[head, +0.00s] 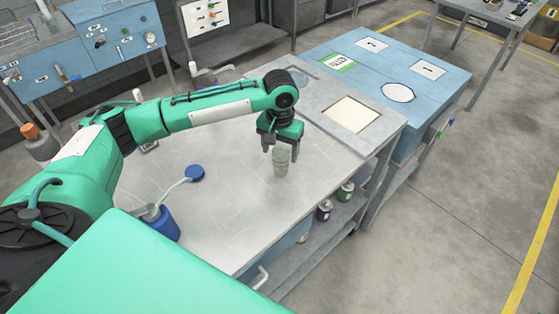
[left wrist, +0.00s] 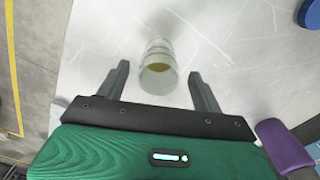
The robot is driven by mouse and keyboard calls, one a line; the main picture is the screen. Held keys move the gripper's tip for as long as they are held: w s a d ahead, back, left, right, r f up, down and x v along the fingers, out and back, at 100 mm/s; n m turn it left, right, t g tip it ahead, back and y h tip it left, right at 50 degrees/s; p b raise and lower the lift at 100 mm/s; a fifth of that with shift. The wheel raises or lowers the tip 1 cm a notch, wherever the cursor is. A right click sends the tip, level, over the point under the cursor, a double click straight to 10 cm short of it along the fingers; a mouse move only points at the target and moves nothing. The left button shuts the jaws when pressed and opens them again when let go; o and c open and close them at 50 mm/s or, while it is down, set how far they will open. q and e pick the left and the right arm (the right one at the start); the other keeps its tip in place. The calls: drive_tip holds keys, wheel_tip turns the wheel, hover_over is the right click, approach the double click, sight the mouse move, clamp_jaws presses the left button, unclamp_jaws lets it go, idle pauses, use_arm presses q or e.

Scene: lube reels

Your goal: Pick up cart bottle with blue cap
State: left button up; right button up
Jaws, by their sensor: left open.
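A clear, pale grey jar-like bottle (head: 281,164) stands upright on the metal cart top. I see no blue cap on it; in the left wrist view the bottle (left wrist: 158,72) shows a round rim and a yellowish inside. My left gripper (head: 281,152) points down at the bottle, its fingers open on either side. In the left wrist view the bottle is between the fingers of the gripper (left wrist: 161,84), with gaps to both. A round blue cap-like disc (head: 194,172) lies to the left, at the end of a pale tube. My right gripper is not in view.
A blue container (head: 160,221) with the tube stands at the cart's near left. Several small bottles, one purple (head: 324,210) and one green (head: 345,192), are on the lower shelf. A blue table (head: 440,82) adjoins behind right. The cart top (head: 235,215) is mostly clear.

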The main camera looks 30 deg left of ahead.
sight(280, 164)
use_arm(q)
drive_tip(key=shift+f, duration=1)
wheel_tip(280, 164, down, 4)
drive_tip(key=shift+w+r+p, duration=0.1)
drive_tip(key=shift+r+p, duration=0.05)
drive_tip(key=shift+p, duration=0.55)
drive_tip(key=shift+f, duration=0.4)
drive_tip(key=shift+c, duration=0.2)
drive_tip(key=c, duration=1)
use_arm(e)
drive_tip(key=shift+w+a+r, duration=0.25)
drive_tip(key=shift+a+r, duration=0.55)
